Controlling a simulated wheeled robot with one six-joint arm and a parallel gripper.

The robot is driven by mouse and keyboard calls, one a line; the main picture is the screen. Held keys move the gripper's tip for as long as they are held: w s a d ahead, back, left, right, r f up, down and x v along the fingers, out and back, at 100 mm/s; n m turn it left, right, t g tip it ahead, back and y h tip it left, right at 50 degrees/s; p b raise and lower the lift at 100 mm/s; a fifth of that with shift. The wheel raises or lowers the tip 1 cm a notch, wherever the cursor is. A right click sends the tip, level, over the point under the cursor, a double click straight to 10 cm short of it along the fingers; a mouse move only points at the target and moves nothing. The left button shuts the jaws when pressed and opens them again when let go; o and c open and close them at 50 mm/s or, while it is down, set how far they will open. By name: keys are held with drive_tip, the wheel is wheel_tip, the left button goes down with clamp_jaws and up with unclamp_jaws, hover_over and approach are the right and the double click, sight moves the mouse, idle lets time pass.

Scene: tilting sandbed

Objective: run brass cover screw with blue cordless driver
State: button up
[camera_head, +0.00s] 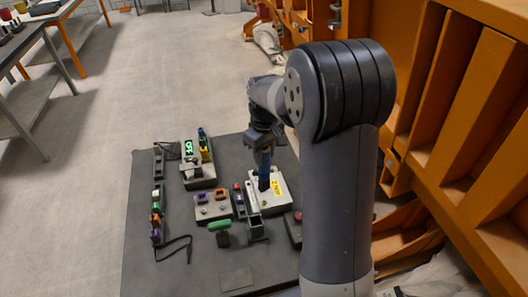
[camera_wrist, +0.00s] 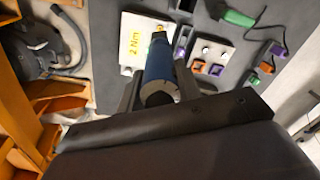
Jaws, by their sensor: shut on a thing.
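The blue cordless driver (camera_head: 264,178) is upright in my gripper (camera_head: 263,150), its lower end over the white cover plate (camera_head: 282,200). In the wrist view the driver (camera_wrist: 159,68) sits between the two dark fingers of my gripper (camera_wrist: 158,85), which are shut on it. The plate also shows there (camera_wrist: 134,62), with a yellow "2 Nm" label (camera_wrist: 134,43). A small brass-coloured spot (camera_wrist: 159,28) just past the driver's tip looks like a screw. The driver's tip is partly hidden, so I cannot tell whether it touches a screw.
A grey block with purple and orange pieces (camera_head: 213,208) and a green-handled tool (camera_head: 219,226) lie left of the plate. A red button (camera_head: 298,216) is at right. Orange framework (camera_head: 455,110) borders the right side.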

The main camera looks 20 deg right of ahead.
sight(264, 170)
drive_tip(key=shift+f+b, duration=1.95)
drive_tip(key=shift+f, duration=0.85)
drive_tip(key=shift+s+f+b, duration=0.1)
drive_tip(key=shift+f+b, duration=0.35)
drive_tip(key=shift+f, duration=0.3)
